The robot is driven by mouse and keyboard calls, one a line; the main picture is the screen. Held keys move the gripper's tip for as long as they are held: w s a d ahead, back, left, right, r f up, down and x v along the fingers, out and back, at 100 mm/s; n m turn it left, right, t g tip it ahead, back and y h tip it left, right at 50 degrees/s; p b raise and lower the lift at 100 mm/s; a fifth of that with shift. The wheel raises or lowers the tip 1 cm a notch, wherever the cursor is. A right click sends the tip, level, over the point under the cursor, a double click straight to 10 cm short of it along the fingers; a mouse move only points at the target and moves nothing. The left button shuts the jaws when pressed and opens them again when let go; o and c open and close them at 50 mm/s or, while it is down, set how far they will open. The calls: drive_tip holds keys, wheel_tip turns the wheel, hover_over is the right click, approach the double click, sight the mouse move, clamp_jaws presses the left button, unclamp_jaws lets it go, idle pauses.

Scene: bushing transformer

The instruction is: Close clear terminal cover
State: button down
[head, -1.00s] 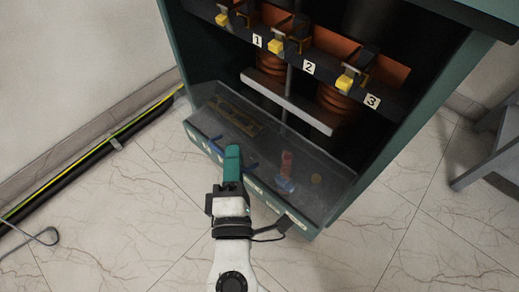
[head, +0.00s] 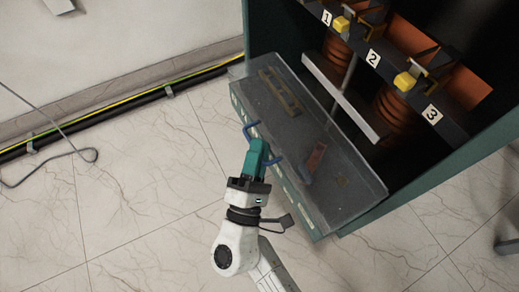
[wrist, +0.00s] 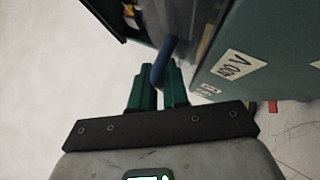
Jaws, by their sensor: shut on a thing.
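The clear terminal cover (head: 335,190) is a see-through panel at the bottom front of the green cabinet, in the head view. It slopes outward over the lower compartment. A blue handle (head: 248,131) is on its front edge. My gripper (head: 259,144) is at this handle with its teal fingers shut on it, hiding the handle's middle. In the wrist view, the blue handle (wrist: 163,60) stands between the two teal fingers of my gripper (wrist: 158,80).
Yellow-tipped terminals (head: 404,81) and orange bushings (head: 398,110) numbered 1 to 3 sit above the cover. A black and yellow cable (head: 120,102) runs along the wall at left.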

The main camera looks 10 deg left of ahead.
drive_tip(key=shift+f, duration=0.25)
drive_tip(key=c, duration=1.3)
unclamp_jaws()
drive_tip(key=shift+o, duration=0.2)
drive_tip(key=shift+d, duration=0.1)
drive_tip(key=p+v, duration=0.2)
drive_tip(key=v, duration=0.9)
drive_tip(key=shift+r, duration=0.1)
